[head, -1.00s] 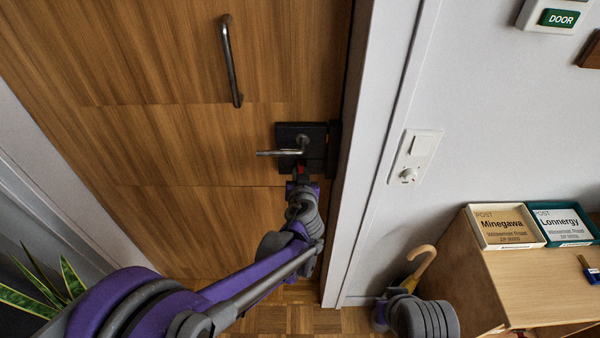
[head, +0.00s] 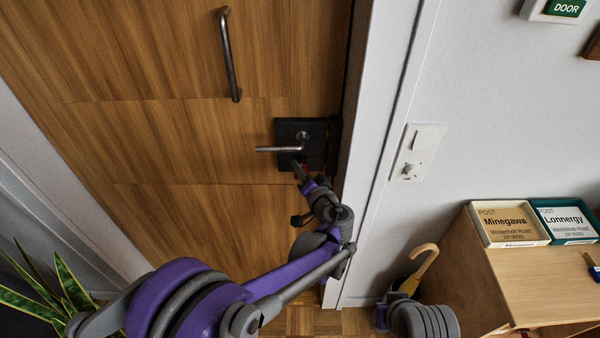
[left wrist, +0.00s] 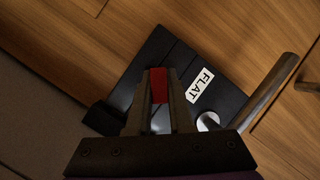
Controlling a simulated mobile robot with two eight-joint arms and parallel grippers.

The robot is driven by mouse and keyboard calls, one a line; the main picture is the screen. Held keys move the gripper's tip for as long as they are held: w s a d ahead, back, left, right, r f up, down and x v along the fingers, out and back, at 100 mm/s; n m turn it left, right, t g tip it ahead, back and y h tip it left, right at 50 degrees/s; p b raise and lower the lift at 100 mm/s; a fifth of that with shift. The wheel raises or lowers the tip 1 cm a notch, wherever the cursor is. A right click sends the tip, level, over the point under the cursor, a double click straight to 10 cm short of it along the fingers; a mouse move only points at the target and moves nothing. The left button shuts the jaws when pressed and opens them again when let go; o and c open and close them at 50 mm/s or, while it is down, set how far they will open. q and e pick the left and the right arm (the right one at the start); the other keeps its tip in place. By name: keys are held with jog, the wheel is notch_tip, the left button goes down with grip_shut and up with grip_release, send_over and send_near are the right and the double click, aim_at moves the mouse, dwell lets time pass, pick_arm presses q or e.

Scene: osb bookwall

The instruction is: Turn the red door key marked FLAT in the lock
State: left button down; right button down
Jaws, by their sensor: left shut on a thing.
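The red key (left wrist: 158,85) sits between the two fingers of my left gripper (left wrist: 158,103) in the left wrist view, at the black lock plate. A white label reading FLAT (left wrist: 199,85) is on the plate (left wrist: 158,50), beside the key; no marking shows on the key itself. The plate appears tilted in this view. In the head view my left gripper (head: 299,170) is at the lower part of the black plate (head: 312,133), under the steel lever handle (head: 282,149). Its fingers are shut on the key. The keyhole is hidden. My right gripper does not show.
The wooden door (head: 170,120) carries a steel pull bar (head: 229,55). A white frame and wall with a switch (head: 418,151) lie to the right. A wooden cabinet (head: 540,285) bears two post trays. An umbrella handle (head: 425,260) stands beside it. A plant (head: 75,288) is lower left.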

pick_arm(q)
jog(key=shift+w+m+y+b, duration=0.1)
jog(key=shift+m+y+b, duration=0.2)
jog(key=shift+m+y, duration=0.15)
jog(key=shift+r+m, duration=0.1)
jog(key=shift+m, duration=0.15)
jog(key=shift+m+t+y+b, duration=0.4)
jog(key=shift+m+b, duration=0.1)
jog(key=shift+b, duration=0.1)
jog(key=shift+w+m+t+y+b, duration=0.1)
jog(key=shift+m+t+y+b, duration=0.4)
jog(key=shift+m+y+b, duration=0.45)
jog(key=c, duration=1)
grip_release()
jog(key=shift+r+m, duration=0.1)
jog(key=shift+m, duration=0.25)
jog(key=o, duration=1)
